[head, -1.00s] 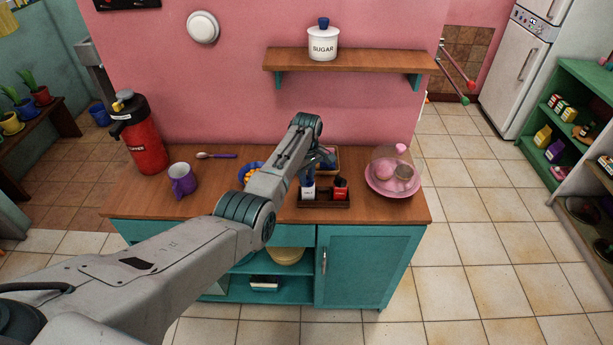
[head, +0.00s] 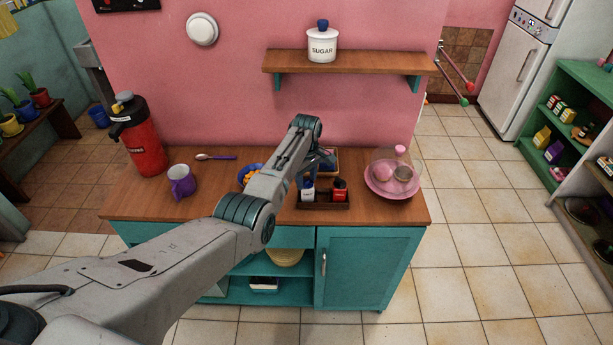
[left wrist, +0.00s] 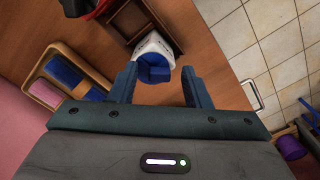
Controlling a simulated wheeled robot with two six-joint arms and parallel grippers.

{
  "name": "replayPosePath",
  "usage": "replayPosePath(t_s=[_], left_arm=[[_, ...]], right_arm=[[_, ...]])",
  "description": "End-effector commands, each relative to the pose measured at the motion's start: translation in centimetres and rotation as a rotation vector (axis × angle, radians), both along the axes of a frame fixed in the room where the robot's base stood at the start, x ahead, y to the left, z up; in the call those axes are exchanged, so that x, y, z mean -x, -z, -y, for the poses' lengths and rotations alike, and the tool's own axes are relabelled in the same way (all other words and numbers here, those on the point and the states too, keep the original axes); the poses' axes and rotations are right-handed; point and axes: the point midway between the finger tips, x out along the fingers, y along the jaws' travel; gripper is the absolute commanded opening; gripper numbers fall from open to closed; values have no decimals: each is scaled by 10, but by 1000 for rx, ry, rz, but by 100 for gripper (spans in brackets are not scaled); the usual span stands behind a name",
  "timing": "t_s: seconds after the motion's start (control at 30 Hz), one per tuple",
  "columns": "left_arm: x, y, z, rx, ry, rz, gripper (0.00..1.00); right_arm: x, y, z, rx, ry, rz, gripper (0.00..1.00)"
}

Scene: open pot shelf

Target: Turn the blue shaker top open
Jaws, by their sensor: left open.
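The blue shaker top (left wrist: 154,67) sits on a white shaker body (left wrist: 153,45) in the left wrist view. In the head view the white shaker (head: 308,194) stands in a dark wooden tray (head: 325,204), with its top largely hidden by my gripper. My left gripper (left wrist: 157,88) is open, its two blue fingers on either side of the blue top and slightly short of it, with visible gaps. In the head view my left gripper (head: 318,163) is above the shaker. My right gripper is not in view.
A red shaker (head: 339,190) stands close beside it in the tray. A pink plate (head: 392,190) under a clear dome is to the right. Behind is a wooden tray with blue and pink items (left wrist: 70,75). A purple mug (head: 182,182) and red flask (head: 146,145) stand left.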

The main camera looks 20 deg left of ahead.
Motion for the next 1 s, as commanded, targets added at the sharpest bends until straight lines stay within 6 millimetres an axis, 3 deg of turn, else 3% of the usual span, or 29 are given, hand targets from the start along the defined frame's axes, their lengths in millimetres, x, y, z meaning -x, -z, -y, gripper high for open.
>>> replayPosePath(t_s=[0.27, 0.5, 0.7, 1.0], left_arm=[[-1, -23, 0, 0, 0, 4, 44], [-1, -71, 0, 0, 0, 4, 44], [-1, -99, 0, 0, 0, 2, 44], [0, -108, 0, 0, 0, -1, 44]], right_arm=[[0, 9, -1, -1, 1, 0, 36], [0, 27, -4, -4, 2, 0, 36], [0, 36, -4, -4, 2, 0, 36], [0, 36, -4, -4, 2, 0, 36]])
